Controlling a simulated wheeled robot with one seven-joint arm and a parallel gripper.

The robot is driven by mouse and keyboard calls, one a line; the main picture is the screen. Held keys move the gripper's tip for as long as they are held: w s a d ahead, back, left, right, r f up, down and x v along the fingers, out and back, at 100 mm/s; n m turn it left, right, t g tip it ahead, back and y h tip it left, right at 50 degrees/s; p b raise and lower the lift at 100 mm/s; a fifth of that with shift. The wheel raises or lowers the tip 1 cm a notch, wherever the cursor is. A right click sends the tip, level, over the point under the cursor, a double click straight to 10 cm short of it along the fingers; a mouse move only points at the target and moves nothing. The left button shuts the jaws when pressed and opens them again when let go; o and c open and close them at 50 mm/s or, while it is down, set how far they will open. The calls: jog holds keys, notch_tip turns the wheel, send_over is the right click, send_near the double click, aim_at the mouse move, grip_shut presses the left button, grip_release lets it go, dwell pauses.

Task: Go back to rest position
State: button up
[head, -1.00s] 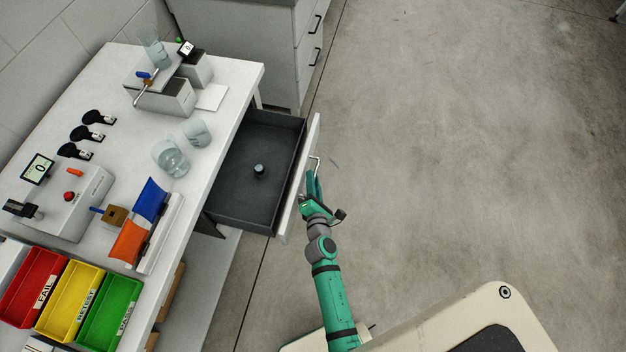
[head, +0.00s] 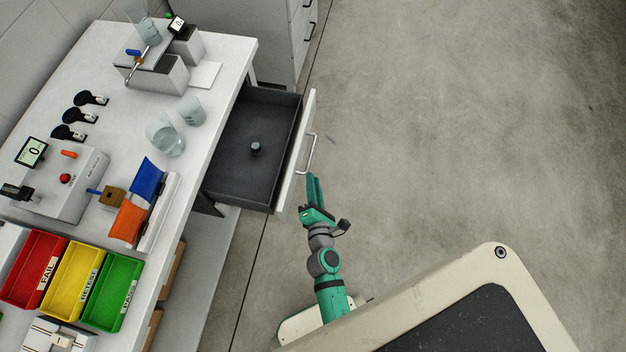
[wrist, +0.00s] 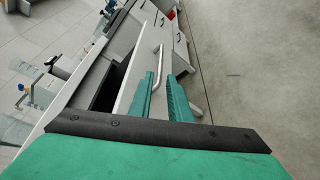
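My gripper (head: 314,180) is in front of the open drawer (head: 283,168), just short of its metal handle (head: 311,153) in the head view. In the wrist view my gripper (wrist: 161,88) shows two green fingers spread apart with nothing between them.
A grey cabinet (head: 275,40) stands behind the drawer.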

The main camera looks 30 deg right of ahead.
dwell(0.4)
jog(key=s+a+r+m+y, duration=0.2)
jog(key=s+a+r+m, duration=0.1)
jog(key=s+a+m, duration=0.3)
jog(key=s+a+r+m+y, duration=0.2)
jog(key=s+a+r+m, duration=0.15)
jog(key=s+a, duration=0.35)
jog(key=s+a+r+m+y, duration=0.1)
jog(key=s+a+r+m, duration=0.3)
jog(key=s+r+m, duration=0.5)
jog(key=shift+r+m+t, duration=0.3)
jog(key=shift+r+m, duration=0.15)
jog(key=shift+m, duration=0.5)
jog(key=shift+s, duration=0.15)
